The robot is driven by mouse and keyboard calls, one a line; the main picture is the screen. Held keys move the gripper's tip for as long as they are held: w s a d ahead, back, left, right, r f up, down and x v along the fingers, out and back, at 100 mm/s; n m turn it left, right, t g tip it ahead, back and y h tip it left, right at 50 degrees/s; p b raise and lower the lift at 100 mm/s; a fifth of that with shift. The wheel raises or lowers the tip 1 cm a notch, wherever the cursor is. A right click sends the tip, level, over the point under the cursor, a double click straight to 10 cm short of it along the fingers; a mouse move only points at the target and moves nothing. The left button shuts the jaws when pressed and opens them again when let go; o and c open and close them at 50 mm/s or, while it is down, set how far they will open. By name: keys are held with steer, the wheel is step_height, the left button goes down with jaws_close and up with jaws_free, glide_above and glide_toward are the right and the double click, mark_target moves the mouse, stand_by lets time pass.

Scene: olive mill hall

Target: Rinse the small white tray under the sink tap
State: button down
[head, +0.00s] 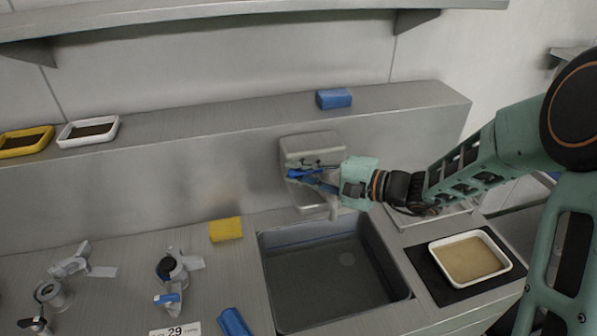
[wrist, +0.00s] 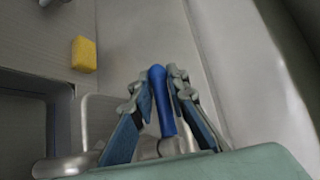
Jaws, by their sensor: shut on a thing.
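My gripper (head: 312,176) is at the tap behind the sink (head: 268,290). In the wrist view its fingers (wrist: 160,95) are closed on both sides of the blue tap lever (wrist: 164,110), which rises from a grey metal tap (wrist: 60,166). A white tray (head: 507,262) with a tan inside lies on a black mat (head: 440,287) right of the sink. Another white tray (head: 66,141) with dark contents stands on the ledge at the left. The sink basin looks empty, with a pale round spot on its floor. My gripper partly hides the tap in the head view, and I cannot tell whether water runs.
A yellow sponge (head: 226,229) lies left of the tap and a blue block (head: 334,98) on the ledge above. A yellow tray (head: 8,152) is at the far left. Grey clamp-like fittings (head: 68,265) and another blue block (head: 234,322) sit on the counter left of the sink.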

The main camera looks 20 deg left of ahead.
steer(key=shift+d+f+b, duration=0.1)
steer(key=shift+f+b, duration=0.05)
steer(key=shift+b, duration=0.2)
steer(key=shift+s+d+n+g+b, duration=0.2)
steer(key=shift+n+g+b, duration=0.55)
steer(key=shift+g, duration=0.25)
steer(key=shift+s+d+n+g+b, duration=0.3)
steer(key=shift+n+g, duration=0.2)
steer(key=shift+g, duration=0.2)
steer(key=shift+s+d+n+g+b, duration=0.15)
steer(key=shift+n+g+b, duration=0.1)
steer(key=shift+n+g, duration=0.35)
steer(key=c, duration=1.9)
jaws_free()
steer(key=shift+d, duration=0.1)
steer(key=v, duration=1.2)
steer(key=shift+r, duration=0.3)
